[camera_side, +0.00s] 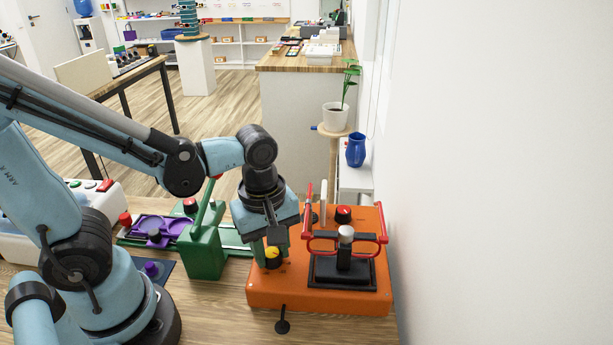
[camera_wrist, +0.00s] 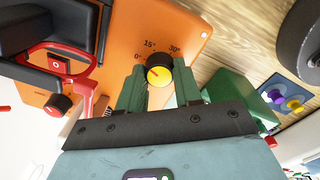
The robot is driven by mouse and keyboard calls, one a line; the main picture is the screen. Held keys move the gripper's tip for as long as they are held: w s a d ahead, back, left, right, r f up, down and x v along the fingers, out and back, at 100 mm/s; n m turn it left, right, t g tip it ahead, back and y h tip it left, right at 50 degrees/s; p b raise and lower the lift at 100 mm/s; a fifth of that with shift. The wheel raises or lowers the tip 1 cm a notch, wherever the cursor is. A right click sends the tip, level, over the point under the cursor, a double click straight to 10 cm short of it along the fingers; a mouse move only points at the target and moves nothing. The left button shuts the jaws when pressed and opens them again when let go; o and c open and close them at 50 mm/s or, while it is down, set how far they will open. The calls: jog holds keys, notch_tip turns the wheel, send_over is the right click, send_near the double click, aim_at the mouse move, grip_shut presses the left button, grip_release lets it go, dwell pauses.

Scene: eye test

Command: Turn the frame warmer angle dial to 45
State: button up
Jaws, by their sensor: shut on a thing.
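The orange frame warmer (camera_side: 325,298) stands on the wooden table and also fills the upper middle of the wrist view (camera_wrist: 195,25). Its angle dial is a black knob with a yellow cap (camera_side: 272,257). In the wrist view the dial (camera_wrist: 160,74) has 0°, 15° and 30° printed beside it. A small red mark on the cap points left, roughly toward 0°; its exact reading is unclear. My gripper (camera_side: 271,250) points down at the dial, shut on it, with one green finger (camera_wrist: 132,92) on each side. Any 45 mark is hidden or unreadable.
Red eyeglass frames (camera_side: 323,239) rest on a black stand on the warmer, beside a second, red-topped knob (camera_side: 343,214). A green device (camera_side: 206,250) with a lever stands close on the left. The white wall is on the right.

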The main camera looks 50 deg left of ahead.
jog(key=m, duration=1.9)
jog(key=shift+g, duration=0.3)
jog(key=m, duration=0.4)
jog(key=shift+m, duration=0.3)
jog(key=m, duration=0.4)
jog(key=shift+m, duration=1.9)
jog(key=o, duration=1)
